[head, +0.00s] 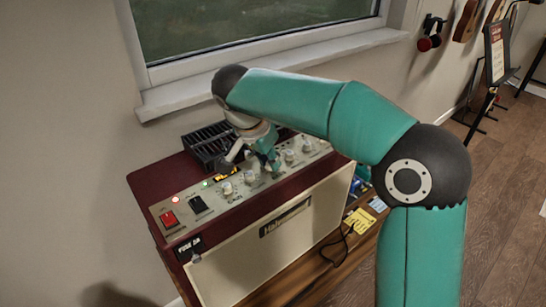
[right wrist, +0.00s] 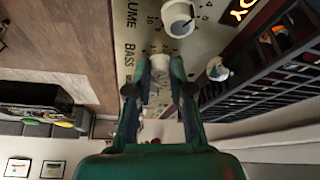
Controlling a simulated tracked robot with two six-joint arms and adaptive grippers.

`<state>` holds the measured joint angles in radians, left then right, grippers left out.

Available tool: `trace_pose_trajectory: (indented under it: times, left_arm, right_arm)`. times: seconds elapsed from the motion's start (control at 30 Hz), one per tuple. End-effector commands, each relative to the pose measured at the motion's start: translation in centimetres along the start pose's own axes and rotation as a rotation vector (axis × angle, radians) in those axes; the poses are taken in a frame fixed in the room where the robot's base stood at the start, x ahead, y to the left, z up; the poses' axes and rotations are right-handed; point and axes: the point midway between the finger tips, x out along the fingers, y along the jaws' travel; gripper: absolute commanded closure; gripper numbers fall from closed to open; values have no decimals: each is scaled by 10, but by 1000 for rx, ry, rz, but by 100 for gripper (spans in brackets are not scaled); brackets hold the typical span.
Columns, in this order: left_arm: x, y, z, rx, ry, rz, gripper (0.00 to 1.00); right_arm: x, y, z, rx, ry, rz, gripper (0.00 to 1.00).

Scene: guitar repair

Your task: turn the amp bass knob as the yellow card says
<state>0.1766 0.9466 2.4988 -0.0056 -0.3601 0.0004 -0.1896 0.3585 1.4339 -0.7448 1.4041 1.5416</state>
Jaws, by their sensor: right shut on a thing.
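The amp (head: 250,240) is a maroon box with a cream front and a sloping control panel on top with a row of white knobs. My right gripper (head: 270,166) reaches down onto this row from above. In the right wrist view its fingers (right wrist: 158,76) are closed around the bass knob (right wrist: 159,72), beside the printed word BASS. The fingers hide much of this knob, so its pointer cannot be read. The yellow card (head: 359,220) lies at the right of the amp; its writing is too small to read. My left gripper is not in view.
The volume knob (right wrist: 178,18) is close to the gripped knob. A black slotted rack (head: 206,142) stands behind the panel. Red (head: 168,219) and black (head: 199,204) switches are at the panel's left. A dark cable (head: 338,247) lies near the card. A window sill (head: 190,95) is behind.

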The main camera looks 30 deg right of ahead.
Motion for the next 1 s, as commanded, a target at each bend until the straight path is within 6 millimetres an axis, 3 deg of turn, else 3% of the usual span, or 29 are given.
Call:
trace_pose_trajectory:
  times: [0.37, 0.4, 0.57, 0.87, 1.0]
  left_arm:
    - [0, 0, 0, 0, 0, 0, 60]
    - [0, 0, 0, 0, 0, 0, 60]
    - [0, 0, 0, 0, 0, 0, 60]
    - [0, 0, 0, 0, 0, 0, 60]
    - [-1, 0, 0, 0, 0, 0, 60]
  right_arm:
    - [-1, -2, 0, 6, -1, -8, 100]
    - [-1, -2, 0, 5, -1, -8, 77]
    - [-1, -2, 0, 5, -1, -5, 54]
    - [-1, 0, 0, 5, -1, -2, 54]
    - [-10, -1, 0, 5, 0, -3, 54]
